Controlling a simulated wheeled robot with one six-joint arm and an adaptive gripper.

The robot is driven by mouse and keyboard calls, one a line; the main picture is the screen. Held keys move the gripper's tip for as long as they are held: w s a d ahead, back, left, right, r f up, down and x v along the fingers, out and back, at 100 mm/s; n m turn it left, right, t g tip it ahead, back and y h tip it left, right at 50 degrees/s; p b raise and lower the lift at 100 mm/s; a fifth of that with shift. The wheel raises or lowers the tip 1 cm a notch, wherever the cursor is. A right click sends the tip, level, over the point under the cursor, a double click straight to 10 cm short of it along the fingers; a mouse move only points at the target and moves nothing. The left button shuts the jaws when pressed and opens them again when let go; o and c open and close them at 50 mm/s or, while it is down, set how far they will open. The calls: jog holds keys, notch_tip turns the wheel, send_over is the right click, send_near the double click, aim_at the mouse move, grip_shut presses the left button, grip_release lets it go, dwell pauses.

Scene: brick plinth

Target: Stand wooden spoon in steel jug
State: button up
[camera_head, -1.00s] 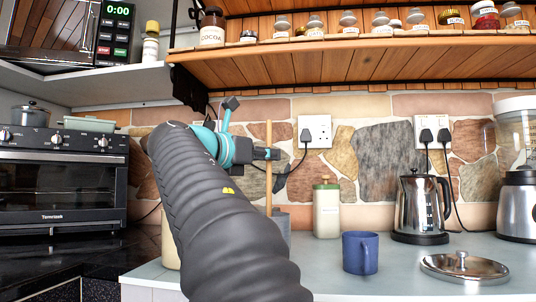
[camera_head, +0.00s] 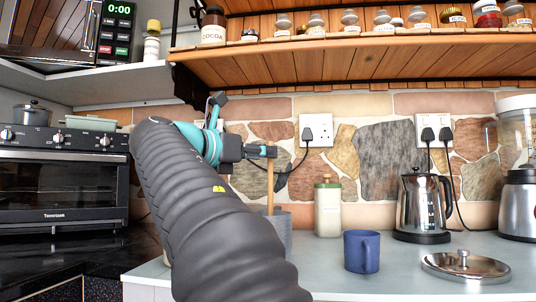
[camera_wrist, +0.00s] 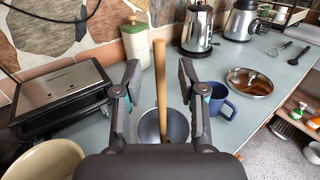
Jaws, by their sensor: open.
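The wooden spoon (camera_wrist: 160,88) stands nearly upright, its handle rising between the two fingers of my gripper (camera_wrist: 158,80) with gaps on both sides in the wrist view. Its lower end is inside the grey steel jug (camera_wrist: 178,128), whose near part is hidden by my gripper. In the head view my gripper (camera_head: 268,152) is level with the top of the spoon (camera_head: 270,185), above the jug (camera_head: 284,228). My arm hides the jug's left part there. My gripper is open.
A green-lidded canister (camera_head: 328,210) stands behind the jug. A blue mug (camera_head: 361,252), a kettle (camera_head: 420,208) and a round lid (camera_head: 465,266) are to the right. A toaster-like appliance (camera_wrist: 62,92) and a cream bowl (camera_wrist: 48,160) are left in the wrist view.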

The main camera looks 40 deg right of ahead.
jog(key=a, duration=0.9)
jog(key=shift+s, duration=0.45)
dwell(0.3)
